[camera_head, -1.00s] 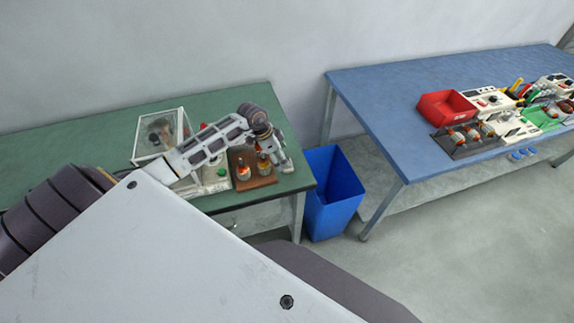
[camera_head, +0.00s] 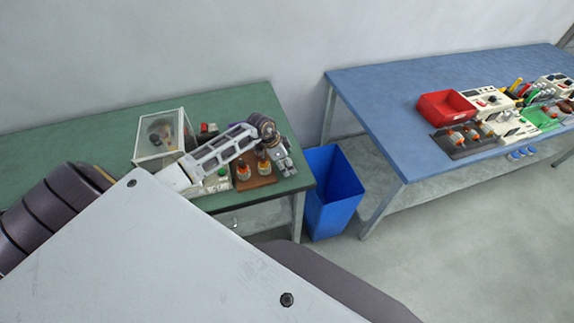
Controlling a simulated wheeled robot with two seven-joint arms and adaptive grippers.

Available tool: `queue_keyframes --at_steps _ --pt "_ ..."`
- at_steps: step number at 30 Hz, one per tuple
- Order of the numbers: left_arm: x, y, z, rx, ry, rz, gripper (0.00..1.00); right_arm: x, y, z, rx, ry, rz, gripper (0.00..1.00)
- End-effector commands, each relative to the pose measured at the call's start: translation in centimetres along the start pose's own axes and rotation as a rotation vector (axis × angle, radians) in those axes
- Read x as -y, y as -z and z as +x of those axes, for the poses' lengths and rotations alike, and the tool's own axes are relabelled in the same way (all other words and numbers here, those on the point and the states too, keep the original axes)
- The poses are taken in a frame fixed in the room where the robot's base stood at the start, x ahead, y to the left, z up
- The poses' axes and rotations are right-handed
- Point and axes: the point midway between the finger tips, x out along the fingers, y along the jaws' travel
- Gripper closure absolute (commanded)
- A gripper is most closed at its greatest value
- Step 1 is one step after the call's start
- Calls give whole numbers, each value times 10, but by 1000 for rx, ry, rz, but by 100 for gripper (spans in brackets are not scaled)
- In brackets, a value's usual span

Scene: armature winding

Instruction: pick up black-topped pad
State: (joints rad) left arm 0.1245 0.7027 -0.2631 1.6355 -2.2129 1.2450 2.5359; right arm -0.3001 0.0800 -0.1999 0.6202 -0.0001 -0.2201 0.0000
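I cannot make out a black-topped pad for certain in the head view. My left arm reaches in from the left over the green table (camera_head: 60,135). My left gripper (camera_head: 286,168) points down at the table's right end, just right of a brown board (camera_head: 262,182). Its fingers are too small to tell whether they are open or shut, or whether they hold anything. The board bears two copper-wound armatures (camera_head: 243,169), upright. My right gripper is not in view.
A clear-lidded box (camera_head: 148,146) and a white device with a green button (camera_head: 222,173) are near the arm. A blue bin (camera_head: 333,195) stands between the tables. The blue table (camera_head: 375,110) bears a red tray (camera_head: 445,107), a dark armature rack (camera_head: 455,151) and several devices.

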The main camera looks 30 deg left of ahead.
Motion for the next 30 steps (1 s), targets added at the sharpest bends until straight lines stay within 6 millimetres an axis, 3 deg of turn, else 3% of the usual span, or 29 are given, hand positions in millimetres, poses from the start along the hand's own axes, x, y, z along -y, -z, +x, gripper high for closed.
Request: queue_keyframes --at_steps 2,12,23,30 --pt "0 0 0 0 0 0 25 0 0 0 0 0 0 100" --pt "0 0 0 0 0 0 68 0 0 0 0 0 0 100" --pt "0 2 -4 -1 1 0 69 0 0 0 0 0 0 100" --pt "1 10 -24 -1 3 2 69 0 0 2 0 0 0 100"
